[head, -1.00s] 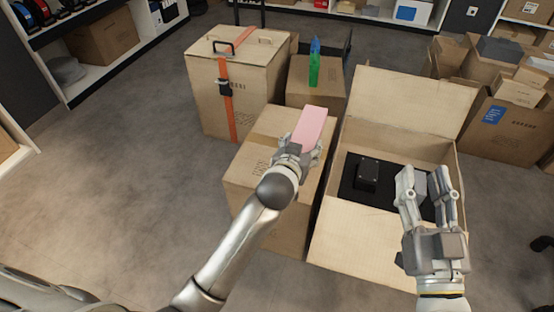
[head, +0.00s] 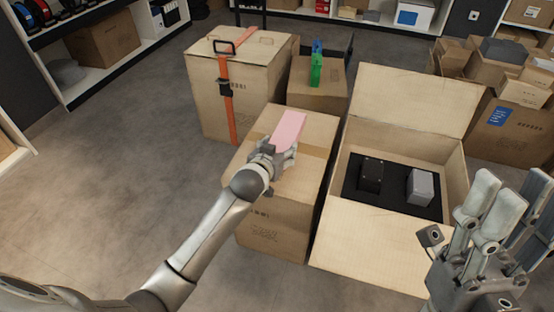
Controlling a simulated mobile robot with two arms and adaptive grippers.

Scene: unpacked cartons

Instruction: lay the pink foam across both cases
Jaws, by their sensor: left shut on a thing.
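The pink foam (head: 290,131) is a flat strip over the top of the closed carton (head: 270,232). My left gripper (head: 279,152) is shut on its near end. I cannot tell whether the foam touches the carton top. A black case (head: 371,175) and a grey case (head: 421,187) stand apart, side by side, on a black insert (head: 397,200) in the open carton (head: 368,243). My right gripper (head: 512,212) is open and empty at the lower right, clear of both cases.
A tall carton with an orange strap (head: 226,105) stands at the back left. A smaller carton (head: 318,95) with a green and a blue item (head: 317,65) is behind. Stacked cartons (head: 508,125) are at right. The floor at left is clear.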

